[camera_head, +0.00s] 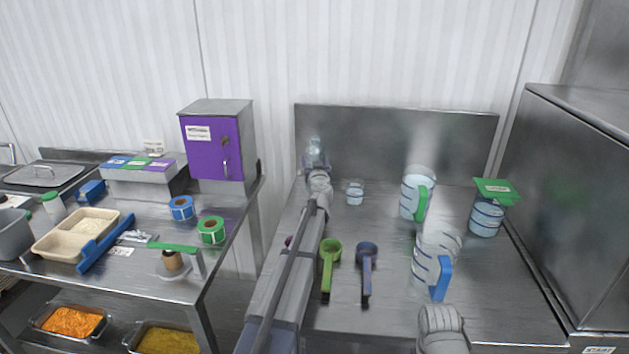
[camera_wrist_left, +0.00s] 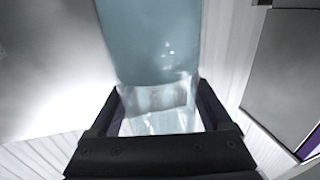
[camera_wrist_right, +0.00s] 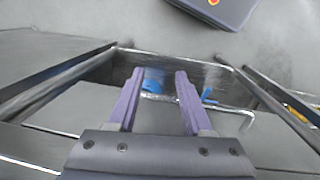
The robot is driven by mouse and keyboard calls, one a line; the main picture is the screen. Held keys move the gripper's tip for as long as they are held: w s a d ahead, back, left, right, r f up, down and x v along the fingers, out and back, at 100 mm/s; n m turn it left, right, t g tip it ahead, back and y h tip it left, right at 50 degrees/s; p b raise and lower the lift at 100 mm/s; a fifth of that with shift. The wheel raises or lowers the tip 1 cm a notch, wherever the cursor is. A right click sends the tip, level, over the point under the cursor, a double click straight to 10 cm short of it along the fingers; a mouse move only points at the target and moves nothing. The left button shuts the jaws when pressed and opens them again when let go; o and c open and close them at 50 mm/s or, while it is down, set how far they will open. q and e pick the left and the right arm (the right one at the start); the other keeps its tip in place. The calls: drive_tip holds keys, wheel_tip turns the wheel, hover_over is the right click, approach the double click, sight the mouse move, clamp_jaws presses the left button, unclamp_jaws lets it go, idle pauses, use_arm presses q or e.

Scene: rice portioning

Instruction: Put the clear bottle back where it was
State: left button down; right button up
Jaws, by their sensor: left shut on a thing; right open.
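The clear bottle (camera_head: 316,150) is at the back left of the right-hand steel table, in front of the backsplash. In the left wrist view the bottle (camera_wrist_left: 152,45) is pale blue, see-through and fills the space past the fingers. My left gripper (camera_wrist_left: 158,105) is shut on it; in the head view the gripper (camera_head: 318,178) is largely hidden by its own arm. I cannot tell whether the bottle's base touches the table. My right gripper (camera_wrist_right: 158,90) is open, with nothing between its purple fingers.
A small clear cup (camera_head: 355,193) stands just right of my left gripper. Green (camera_head: 328,268) and dark blue (camera_head: 366,265) scoops lie nearer. Jugs with green (camera_head: 408,195) and blue (camera_head: 425,258) handles and a green-topped container (camera_head: 486,217) stand further right.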

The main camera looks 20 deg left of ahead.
use_arm(q)
drive_tip(key=shift+f, duration=0.1)
wheel_tip(320, 180, down, 4)
drive_tip(key=b, duration=0.3)
drive_tip(key=shift+r+b, duration=0.2)
drive_tip(key=shift+b, duration=0.1)
drive_tip(key=shift+f, duration=0.1)
unclamp_jaws()
drive_tip(key=shift+r, duration=0.25)
drive_tip(key=v, duration=1.2)
